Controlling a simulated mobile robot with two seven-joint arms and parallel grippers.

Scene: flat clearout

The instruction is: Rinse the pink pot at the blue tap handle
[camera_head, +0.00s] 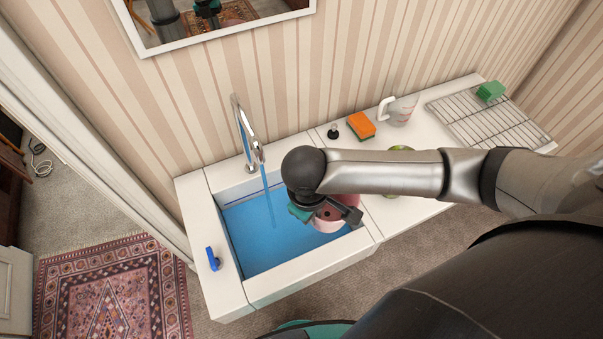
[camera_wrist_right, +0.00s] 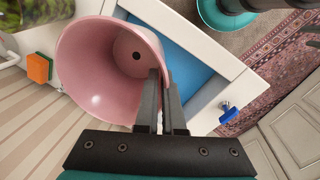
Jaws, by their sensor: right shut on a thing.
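The pink pot (camera_head: 328,222) is over the right part of the sink, partly hidden by my right arm. In the right wrist view the pink pot (camera_wrist_right: 105,75) shows its open inside and a dark hole in its bottom. My right gripper (camera_head: 338,208) is shut on the pot's wall at the rim; its fingers (camera_wrist_right: 163,85) pinch it. The blue tap handle (camera_head: 212,258) is on the left ledge of the sink, and shows in the wrist view (camera_wrist_right: 229,113). The tap (camera_head: 247,135) runs a blue stream left of the pot. My left gripper is not in view.
The sink (camera_head: 255,235) has a blue bottom or water. On the counter are an orange sponge (camera_head: 361,125), a dark stopper (camera_head: 333,131), a white jug (camera_head: 400,110), a green item (camera_head: 402,149) partly behind my arm, and a wire rack (camera_head: 490,118) with a green block (camera_head: 491,90).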

